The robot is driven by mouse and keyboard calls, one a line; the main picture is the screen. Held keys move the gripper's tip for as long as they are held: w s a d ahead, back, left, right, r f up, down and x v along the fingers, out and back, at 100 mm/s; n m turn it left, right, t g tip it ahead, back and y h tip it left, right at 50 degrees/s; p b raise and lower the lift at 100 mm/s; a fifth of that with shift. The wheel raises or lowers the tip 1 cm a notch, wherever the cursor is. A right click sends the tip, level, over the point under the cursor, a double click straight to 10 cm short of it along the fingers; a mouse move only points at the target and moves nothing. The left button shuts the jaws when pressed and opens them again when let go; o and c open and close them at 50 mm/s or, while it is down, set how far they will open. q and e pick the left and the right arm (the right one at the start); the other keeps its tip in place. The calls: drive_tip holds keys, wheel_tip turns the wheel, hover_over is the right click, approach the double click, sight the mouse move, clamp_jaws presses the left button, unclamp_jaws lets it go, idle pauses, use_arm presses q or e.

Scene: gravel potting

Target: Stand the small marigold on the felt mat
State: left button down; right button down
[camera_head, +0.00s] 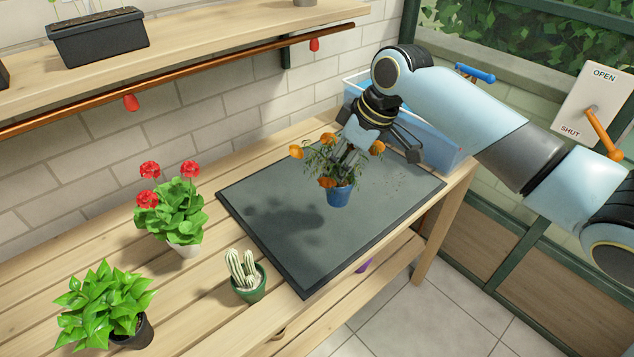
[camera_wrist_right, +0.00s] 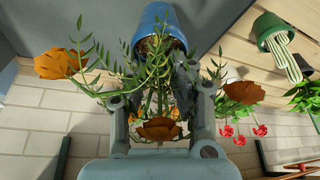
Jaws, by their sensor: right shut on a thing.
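The small marigold (camera_head: 339,192) has orange flowers, thin green leaves and a blue pot. My right gripper (camera_head: 346,160) comes down from above and is shut on the plant among its stems, partly hidden by leaves. The pot hangs upright or nearly so over the dark grey felt mat (camera_head: 270,235); a shadow lies on the mat apart from it, to the left. In the right wrist view the blue pot (camera_wrist_right: 160,25) and the flowers show around the fingers of my right gripper (camera_wrist_right: 160,85). My left gripper is not in view.
A red geranium (camera_head: 178,215), a cactus in a green pot (camera_head: 248,285) and a leafy green plant (camera_head: 105,305) stand left of the mat. A blue tub (camera_head: 440,150) stands behind the right arm. The mat's left and front areas are clear.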

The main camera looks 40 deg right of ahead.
drive_tip(key=w+a+f, duration=0.3)
drive_tip(key=f, duration=0.4)
drive_tip(key=shift+a, duration=0.15)
drive_tip(key=c, duration=1.2)
unclamp_jaws()
drive_tip(key=shift+w, duration=0.1)
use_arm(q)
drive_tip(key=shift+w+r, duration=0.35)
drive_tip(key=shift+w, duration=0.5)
use_arm(e)
drive_tip(key=shift+o, duration=0.2)
